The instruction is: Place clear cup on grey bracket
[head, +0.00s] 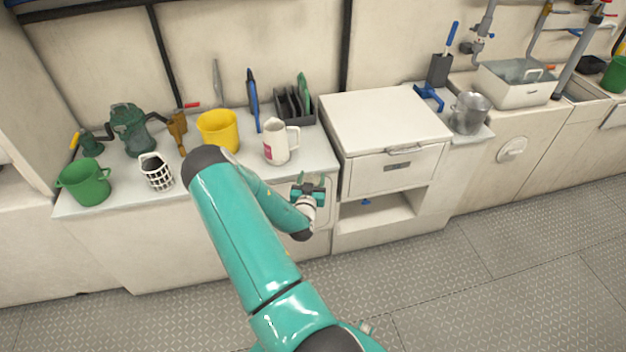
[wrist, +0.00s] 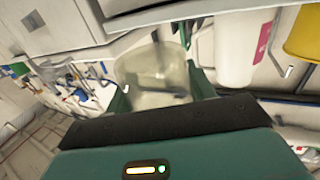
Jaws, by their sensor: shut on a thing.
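My gripper (head: 309,187) is in front of the counter, by the left side of the white drawer cabinet. In the wrist view its two green fingers (wrist: 160,88) are shut on the clear cup (wrist: 152,70), one on each side. The cup is see-through and round, tilted in this picture. In the head view I cannot make out the cup at the gripper. I cannot pick out a grey bracket for certain. A dark grey slotted rack (head: 294,121) holding upright panels stands at the back of the counter.
The white pitcher (head: 277,143) and yellow bucket (head: 218,131) stand on the counter near my gripper. A green bucket (head: 86,184) and white basket (head: 156,173) are farther left. The drawer cabinet's top (head: 384,118) is bare. A metal pot (head: 469,113) stands right of it.

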